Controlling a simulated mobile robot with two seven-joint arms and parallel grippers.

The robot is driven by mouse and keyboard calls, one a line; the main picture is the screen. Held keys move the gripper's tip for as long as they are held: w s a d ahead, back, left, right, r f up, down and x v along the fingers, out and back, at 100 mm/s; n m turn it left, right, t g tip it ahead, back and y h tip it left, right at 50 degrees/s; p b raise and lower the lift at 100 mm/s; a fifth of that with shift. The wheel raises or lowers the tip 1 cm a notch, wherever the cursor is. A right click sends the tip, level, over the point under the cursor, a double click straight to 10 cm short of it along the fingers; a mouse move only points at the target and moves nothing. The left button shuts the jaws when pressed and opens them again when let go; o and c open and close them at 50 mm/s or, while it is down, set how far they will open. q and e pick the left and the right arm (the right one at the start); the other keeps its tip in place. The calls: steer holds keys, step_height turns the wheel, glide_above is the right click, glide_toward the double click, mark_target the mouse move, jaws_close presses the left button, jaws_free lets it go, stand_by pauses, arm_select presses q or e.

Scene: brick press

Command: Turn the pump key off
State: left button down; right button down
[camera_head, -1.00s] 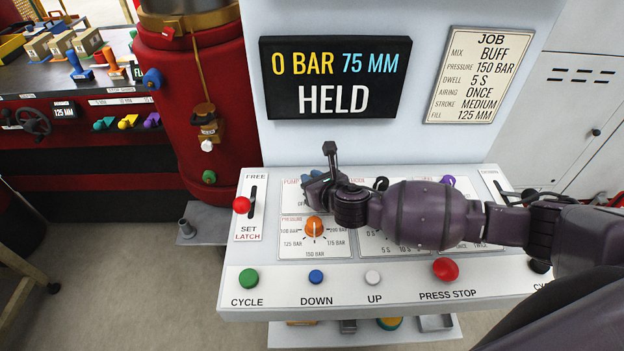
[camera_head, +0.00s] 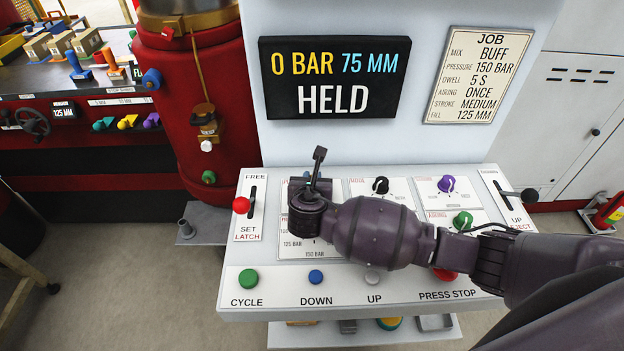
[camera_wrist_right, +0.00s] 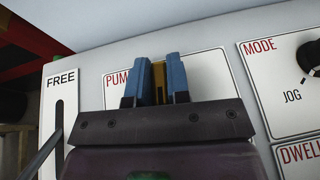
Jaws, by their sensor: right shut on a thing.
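The PUMP panel (camera_wrist_right: 117,90) is at the upper left of the console's dial area. The pump key is a brass-yellow piece (camera_wrist_right: 158,80) standing out of that panel in the right wrist view. My right gripper (camera_wrist_right: 159,72) has blue fingers, one on each side of the key, and is shut on it. In the head view my right gripper (camera_head: 308,183) and wrist cover the pump panel and the key. The key's mark and most of the panel's lettering are hidden, so I cannot tell its setting. My left gripper is not in view.
The display (camera_head: 335,78) reads 0 BAR, 75 MM, HELD. The red-knobbed latch lever (camera_head: 241,205) is just left of the gripper. Black (camera_head: 380,185), purple (camera_head: 446,184) and green (camera_head: 462,221) knobs lie right. My forearm passes over the front buttons near the red press stop (camera_head: 446,275).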

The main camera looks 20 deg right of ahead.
steer(key=m+g+h, duration=0.2)
steer(key=m+h, duration=0.2)
steer(key=shift+m+g+h, duration=0.3)
steer(key=shift+g, duration=0.1)
stand_by(0.4)
steer(key=c, duration=1.1)
jaws_free()
steer(key=v, duration=1)
steer(key=shift+s+a+r, duration=0.15)
steer(key=shift+a, duration=0.2)
